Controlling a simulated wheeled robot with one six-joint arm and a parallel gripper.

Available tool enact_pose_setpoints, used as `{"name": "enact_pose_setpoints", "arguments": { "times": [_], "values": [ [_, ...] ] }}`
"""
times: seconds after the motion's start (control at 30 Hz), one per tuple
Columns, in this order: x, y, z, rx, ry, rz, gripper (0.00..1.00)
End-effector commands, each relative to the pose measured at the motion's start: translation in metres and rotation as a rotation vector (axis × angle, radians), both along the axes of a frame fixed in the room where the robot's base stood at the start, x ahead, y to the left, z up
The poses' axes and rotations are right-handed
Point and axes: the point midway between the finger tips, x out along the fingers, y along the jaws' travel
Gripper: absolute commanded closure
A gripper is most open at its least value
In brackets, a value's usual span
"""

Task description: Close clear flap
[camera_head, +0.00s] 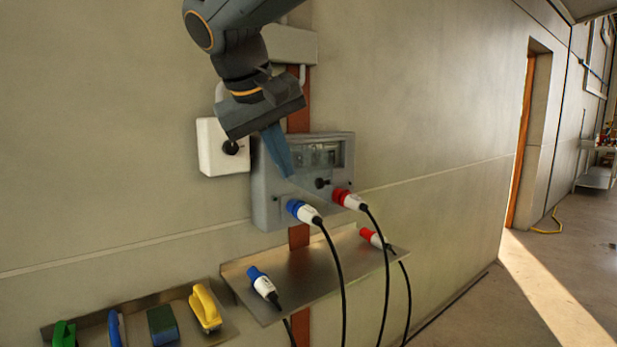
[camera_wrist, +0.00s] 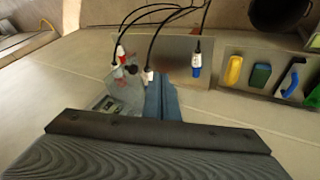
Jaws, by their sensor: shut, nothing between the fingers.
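A grey power box (camera_head: 268,208) is mounted on the wall, with a window area (camera_head: 322,154) in its upper front where the clear flap belongs. The flap is see-through, and I cannot tell its exact angle. My gripper (camera_head: 280,158) is shut and empty, its blue-grey fingers pointing down in front of the box's left part, just left of the window. They hide part of the box front, and I cannot tell whether they touch it. In the wrist view, my gripper's fingers (camera_wrist: 160,98) cover part of the grey box (camera_wrist: 123,90), and the window (camera_wrist: 104,107) shows to their left.
A blue plug (camera_head: 301,211) and a red plug (camera_head: 347,199) sit in the box's lower front, with black cables hanging down. A white switch box (camera_head: 211,152) is left of it. A metal shelf (camera_head: 300,272) with two loose plugs and a brush tray (camera_head: 225,322) are below.

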Motion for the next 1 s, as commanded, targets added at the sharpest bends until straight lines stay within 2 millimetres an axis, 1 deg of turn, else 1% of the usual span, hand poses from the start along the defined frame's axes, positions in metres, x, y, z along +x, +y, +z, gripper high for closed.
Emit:
{"name": "enact_pose_setpoints", "arguments": {
  "times": [0.03,0.1,0.2,0.27,0.37,0.77,0.9,1.0],
  "values": [
    [-0.002,0.007,0.015,-0.001,-0.022,0.001,1.00],
    [-0.003,0.012,0.027,-0.003,-0.042,0.000,1.00],
    [-0.002,0.012,0.030,-0.006,-0.052,-0.006,1.00],
    [0.001,0.010,0.026,-0.006,-0.052,-0.008,1.00],
    [0.010,0.006,0.014,-0.007,-0.050,-0.008,1.00],
    [0.052,-0.015,-0.047,-0.007,-0.048,-0.008,1.00],
    [0.061,-0.034,-0.043,-0.004,-0.050,-0.008,1.00],
    [0.066,-0.042,-0.043,-0.004,-0.050,-0.008,1.00]
  ]
}}
